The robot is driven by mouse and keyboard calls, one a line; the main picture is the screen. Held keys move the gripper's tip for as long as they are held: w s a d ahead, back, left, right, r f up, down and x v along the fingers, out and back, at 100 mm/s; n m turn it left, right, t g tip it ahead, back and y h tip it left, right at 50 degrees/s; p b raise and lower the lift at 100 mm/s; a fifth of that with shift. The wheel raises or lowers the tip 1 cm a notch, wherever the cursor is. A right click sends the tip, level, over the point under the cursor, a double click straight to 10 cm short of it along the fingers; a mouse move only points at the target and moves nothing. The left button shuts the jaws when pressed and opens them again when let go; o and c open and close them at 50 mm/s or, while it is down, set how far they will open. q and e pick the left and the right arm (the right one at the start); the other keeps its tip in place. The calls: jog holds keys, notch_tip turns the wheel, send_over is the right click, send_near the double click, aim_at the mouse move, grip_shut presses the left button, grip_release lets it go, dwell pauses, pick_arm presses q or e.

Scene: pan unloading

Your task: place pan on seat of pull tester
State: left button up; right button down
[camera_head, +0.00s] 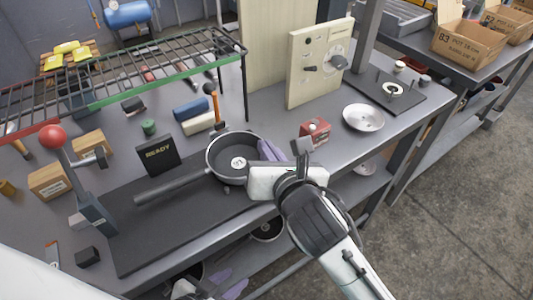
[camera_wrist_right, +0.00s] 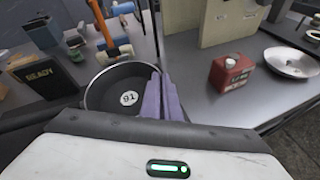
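The dark round pan (camera_head: 228,163) has a white "91" disc inside and a long handle pointing left. It is over a dark mat (camera_head: 150,235) on the bench; I cannot tell whether it touches. The pan shows in the right wrist view (camera_wrist_right: 115,80). My right gripper (camera_head: 271,150) is at the pan's right rim, its purple fingers close together and seemingly on the rim. My left gripper (camera_head: 229,283) is low, before the bench, fingers apart and empty. A red-knobbed lever (camera_head: 75,175) and a "READY" box (camera_head: 160,153) stand by the mat. No seat is clearly identifiable.
A wire rack (camera_head: 130,75) spans the back left. An orange-and-black hammer-like tool (camera_head: 213,105) is behind the pan. A red box (camera_head: 315,130), a silver dish (camera_head: 363,117) and an upright beige panel (camera_head: 318,62) are to the right. The mat's front left is clear.

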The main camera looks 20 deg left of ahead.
jog(key=shift+f, duration=0.3)
jog(key=c, duration=2)
grip_release()
jog(key=shift+f, duration=0.15)
jog(key=v, duration=1.2)
